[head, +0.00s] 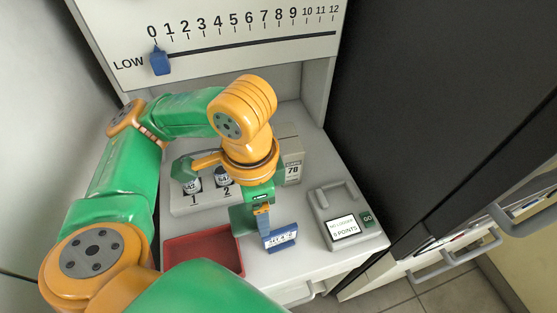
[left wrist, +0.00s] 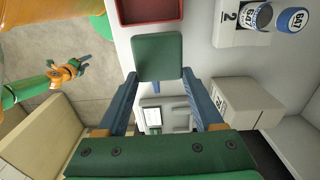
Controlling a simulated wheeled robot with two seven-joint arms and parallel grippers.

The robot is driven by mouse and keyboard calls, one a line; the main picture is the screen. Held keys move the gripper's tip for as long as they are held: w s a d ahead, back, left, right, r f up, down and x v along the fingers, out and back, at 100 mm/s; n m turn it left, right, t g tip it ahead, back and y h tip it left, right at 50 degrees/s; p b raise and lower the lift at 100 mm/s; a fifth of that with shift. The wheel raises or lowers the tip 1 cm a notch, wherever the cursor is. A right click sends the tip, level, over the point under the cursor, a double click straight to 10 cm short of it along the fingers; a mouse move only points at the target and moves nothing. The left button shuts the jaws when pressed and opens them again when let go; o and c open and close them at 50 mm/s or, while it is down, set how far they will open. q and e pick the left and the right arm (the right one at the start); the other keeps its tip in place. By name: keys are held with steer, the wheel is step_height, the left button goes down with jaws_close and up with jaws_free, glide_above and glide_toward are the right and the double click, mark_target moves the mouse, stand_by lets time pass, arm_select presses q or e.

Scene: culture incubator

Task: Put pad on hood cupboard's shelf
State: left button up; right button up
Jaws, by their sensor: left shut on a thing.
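A green square pad (left wrist: 158,57) shows in the left wrist view. It sits between the tips of the blue fingers of my left gripper (left wrist: 159,80), which is shut on it. In the head view my left gripper (head: 263,232) points down above the pale work surface (head: 290,269), just right of the red tray. No separate cupboard shelf is clear. A small gripper (left wrist: 78,67), apparently my right one, shows at the left of the left wrist view, too small to tell its jaws.
The red tray (head: 205,252) also shows in the left wrist view (left wrist: 150,10). The hood panel (head: 220,37) overhangs behind.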

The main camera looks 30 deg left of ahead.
arm_select(q)
steer(key=w+d+f+b, duration=0.1)
steer(key=w+d+f, duration=0.1)
steer(key=w+f, duration=0.35)
glide_above(300, 206)
step_height(300, 206, down, 3)
steer(key=shift+s+f+b, duration=0.1)
steer(key=shift+s+b, duration=0.05)
steer(key=shift+b, duration=0.2)
steer(key=f, duration=0.3)
steer(key=shift+w+f, duration=0.15)
steer(key=shift+w, duration=0.05)
steer(key=o, duration=0.9)
steer(key=shift+f, duration=0.15)
steer(key=shift+c, duration=0.2)
steer(key=o, duration=0.4)
